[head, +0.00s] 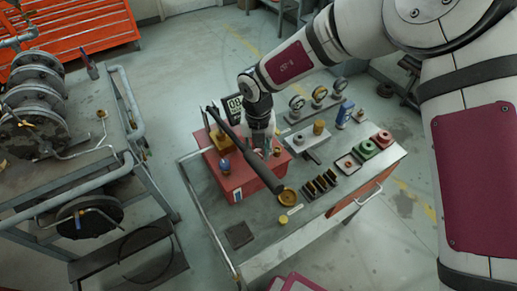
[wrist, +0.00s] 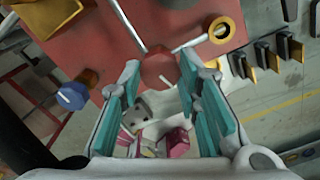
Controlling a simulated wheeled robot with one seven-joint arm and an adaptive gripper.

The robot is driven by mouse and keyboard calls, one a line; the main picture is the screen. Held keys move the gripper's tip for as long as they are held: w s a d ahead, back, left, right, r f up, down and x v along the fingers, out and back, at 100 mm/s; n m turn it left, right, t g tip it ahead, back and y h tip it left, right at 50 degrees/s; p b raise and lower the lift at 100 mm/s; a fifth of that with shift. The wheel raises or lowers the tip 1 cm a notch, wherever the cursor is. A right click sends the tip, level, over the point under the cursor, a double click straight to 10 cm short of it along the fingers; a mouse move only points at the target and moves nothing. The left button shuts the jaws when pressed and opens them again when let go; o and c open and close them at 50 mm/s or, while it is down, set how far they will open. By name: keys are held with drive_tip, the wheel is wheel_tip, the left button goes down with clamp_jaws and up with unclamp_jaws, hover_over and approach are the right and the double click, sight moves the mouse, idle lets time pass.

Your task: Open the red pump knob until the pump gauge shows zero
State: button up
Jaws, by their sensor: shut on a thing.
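The red pump box (head: 237,178) stands on the cart, and its red top fills the upper part of the wrist view (wrist: 110,60). My gripper (wrist: 159,75) reaches down to the box, its teal-padded fingers shut on the round red knob (wrist: 158,66). In the head view my gripper (head: 262,145) hides the knob. A dark display (head: 234,107) with pale digits, possibly the pump gauge, stands behind the box. My arm partly covers it, and the full reading cannot be made out.
A long dark bar (head: 250,158) crosses above the box close to my gripper. A blue knob (wrist: 73,96) and a yellow ring (wrist: 222,29) flank the fingers. Dial gauges (head: 319,93) and coloured fittings (head: 365,149) stand to the right. The cart's front left is mostly clear.

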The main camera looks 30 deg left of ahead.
drive_tip(key=n, duration=0.4)
drive_tip(key=shift+n, duration=0.3)
drive_tip(key=n+b, duration=0.1)
drive_tip(key=n, duration=0.2)
drive_tip(key=shift+n, duration=0.4)
drive_tip(key=n, duration=0.4)
drive_tip(key=shift+n+b, duration=0.5)
drive_tip(key=shift+n, duration=1.7)
drive_tip(key=o, duration=1.1)
drive_tip(key=shift+o, duration=0.2)
